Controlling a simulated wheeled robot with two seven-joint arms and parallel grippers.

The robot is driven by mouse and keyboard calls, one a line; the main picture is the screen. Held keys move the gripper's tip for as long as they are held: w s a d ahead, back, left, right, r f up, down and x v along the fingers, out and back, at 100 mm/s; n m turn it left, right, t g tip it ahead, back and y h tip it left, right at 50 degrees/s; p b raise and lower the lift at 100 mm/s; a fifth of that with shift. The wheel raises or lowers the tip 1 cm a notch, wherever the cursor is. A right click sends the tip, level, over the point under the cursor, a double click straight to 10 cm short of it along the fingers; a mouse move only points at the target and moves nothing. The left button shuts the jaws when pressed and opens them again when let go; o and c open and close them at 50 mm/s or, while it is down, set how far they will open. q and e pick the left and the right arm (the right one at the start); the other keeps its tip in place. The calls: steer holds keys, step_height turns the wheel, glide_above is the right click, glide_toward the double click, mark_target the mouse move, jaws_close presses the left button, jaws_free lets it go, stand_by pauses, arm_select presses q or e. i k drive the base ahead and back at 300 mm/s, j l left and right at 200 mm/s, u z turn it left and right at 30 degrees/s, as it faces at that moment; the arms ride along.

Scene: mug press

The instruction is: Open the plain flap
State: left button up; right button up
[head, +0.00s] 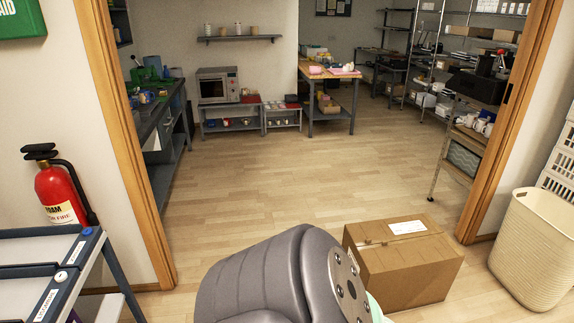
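A closed brown cardboard box (405,270) stands on the floor right of centre in the head view. A seam runs across its top, with a piece of tape at its left end. The top half beyond the seam carries a white label; the near half is plain brown and lies flat. A grey link of my own arm rises from the bottom edge and hides part of the box's lower left side. Neither gripper shows in this view, so I cannot see their fingers.
A doorway opens ahead onto a clear wooden floor (270,170). A cream basket (530,250) stands right of the box. A grey cart (50,265) and a red fire extinguisher (62,192) are at left. A shelf unit (462,135) lies beyond the right door frame.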

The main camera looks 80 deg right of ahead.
mark_target(385, 257)
steer(key=z, duration=3.8)
